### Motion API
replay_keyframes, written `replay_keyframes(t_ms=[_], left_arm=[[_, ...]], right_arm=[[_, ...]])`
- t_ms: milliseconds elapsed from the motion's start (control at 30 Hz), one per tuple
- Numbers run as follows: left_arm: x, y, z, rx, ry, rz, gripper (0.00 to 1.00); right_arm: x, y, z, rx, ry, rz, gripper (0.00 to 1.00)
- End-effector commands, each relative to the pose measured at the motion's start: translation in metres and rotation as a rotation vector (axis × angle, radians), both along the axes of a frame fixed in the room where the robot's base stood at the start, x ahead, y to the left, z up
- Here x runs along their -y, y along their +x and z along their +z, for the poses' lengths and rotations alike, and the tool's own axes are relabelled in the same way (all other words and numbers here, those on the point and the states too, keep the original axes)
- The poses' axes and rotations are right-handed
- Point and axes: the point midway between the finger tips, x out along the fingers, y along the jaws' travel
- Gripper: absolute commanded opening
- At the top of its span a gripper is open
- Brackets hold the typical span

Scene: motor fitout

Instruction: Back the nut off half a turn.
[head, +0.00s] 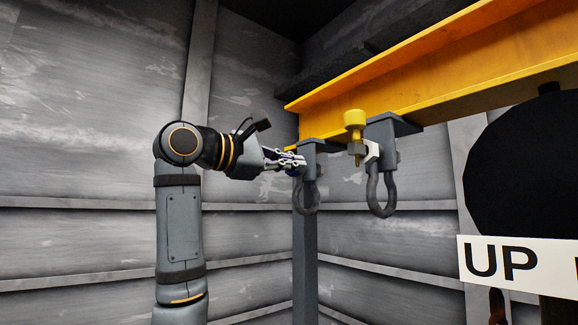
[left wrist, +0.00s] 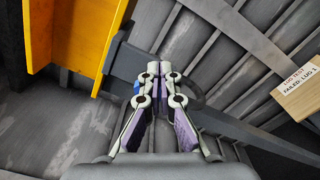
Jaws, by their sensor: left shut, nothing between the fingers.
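A yellow-headed bolt (head: 355,119) hangs upright in front of the right-hand grey lug (head: 382,133). A grey block that looks like the nut (head: 356,148) sits on its shank, beside a white piece against the lug. My left gripper (head: 298,163) is shut and empty, at the left-hand lug (head: 311,157), to the left of the nut and apart from it. I cannot tell whether its tips touch that lug. In the left wrist view its fingertips (left wrist: 159,68) are together with nothing between them. The nut is not seen there. My right gripper is not in view.
A yellow beam (head: 430,75) runs above both lugs. A grey shackle (head: 306,197) hangs from the left lug and another (head: 381,195) from the right. A grey post (head: 305,260) stands below. An "UP" sign (head: 520,262) and black disc (head: 530,170) are at right.

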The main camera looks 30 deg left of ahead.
Motion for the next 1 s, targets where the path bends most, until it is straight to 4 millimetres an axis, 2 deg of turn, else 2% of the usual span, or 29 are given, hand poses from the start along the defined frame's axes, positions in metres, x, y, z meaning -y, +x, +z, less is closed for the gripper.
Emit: replay_keyframes(t_ms=[633,1000], left_arm=[[-0.005,0.0018,-0.0004,-0.001,-0.001,0.001,0.0],[-0.0098,0.0036,-0.0012,-0.002,-0.001,0.003,0.0]], right_arm=[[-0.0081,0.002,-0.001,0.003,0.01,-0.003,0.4],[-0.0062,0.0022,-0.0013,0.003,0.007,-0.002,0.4]])
